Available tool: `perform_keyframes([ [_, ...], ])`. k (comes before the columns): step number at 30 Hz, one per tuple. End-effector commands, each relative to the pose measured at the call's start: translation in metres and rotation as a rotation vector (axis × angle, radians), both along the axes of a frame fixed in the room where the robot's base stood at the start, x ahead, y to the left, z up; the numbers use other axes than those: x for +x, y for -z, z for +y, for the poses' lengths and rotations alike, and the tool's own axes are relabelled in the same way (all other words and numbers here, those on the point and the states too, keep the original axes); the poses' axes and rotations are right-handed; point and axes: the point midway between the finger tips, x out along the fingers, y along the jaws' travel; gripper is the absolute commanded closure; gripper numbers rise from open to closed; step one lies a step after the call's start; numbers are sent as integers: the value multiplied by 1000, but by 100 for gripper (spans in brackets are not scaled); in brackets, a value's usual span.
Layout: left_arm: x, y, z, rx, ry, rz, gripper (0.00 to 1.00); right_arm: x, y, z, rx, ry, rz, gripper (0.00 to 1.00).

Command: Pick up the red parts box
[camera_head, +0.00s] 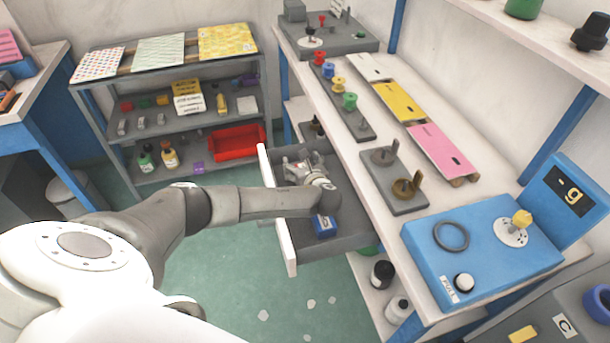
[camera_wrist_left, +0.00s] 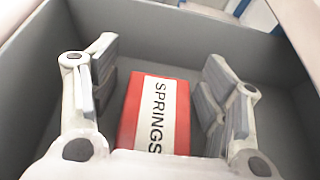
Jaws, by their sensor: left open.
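The red parts box (camera_wrist_left: 157,112) lies in a grey drawer and carries a white label reading SPRINGS. In the wrist view it sits between the two fingers of my left gripper (camera_wrist_left: 160,68), with a gap to the finger on each side. My left gripper (camera_head: 301,164) is open and reaches down into the pulled-out drawer (camera_head: 291,228) in the head view. There the gripper and wrist hide most or all of the red box. My right gripper is not in view.
A blue box (camera_head: 325,226) lies in the same drawer, nearer me. The drawer's walls surround the gripper, and the workbench edge (camera_head: 335,155) runs close on the right. A red bin (camera_head: 237,143) stands on the shelf unit at the left.

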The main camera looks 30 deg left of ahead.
Motion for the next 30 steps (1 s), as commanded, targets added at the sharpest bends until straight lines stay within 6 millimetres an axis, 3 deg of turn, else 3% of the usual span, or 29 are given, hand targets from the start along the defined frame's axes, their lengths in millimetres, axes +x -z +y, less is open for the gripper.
perform_keyframes([
  [3, 0, 0, -1, 0, 1, 0, 32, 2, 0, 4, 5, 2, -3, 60],
  [15, 0, 0, -1, 0, 1, 0, 82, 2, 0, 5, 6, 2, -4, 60],
  [25, 0, -4, -1, -1, 1, -1, 82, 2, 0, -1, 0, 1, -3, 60],
  [30, 1, -21, -1, -2, 0, -4, 82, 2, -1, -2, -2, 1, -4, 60],
])
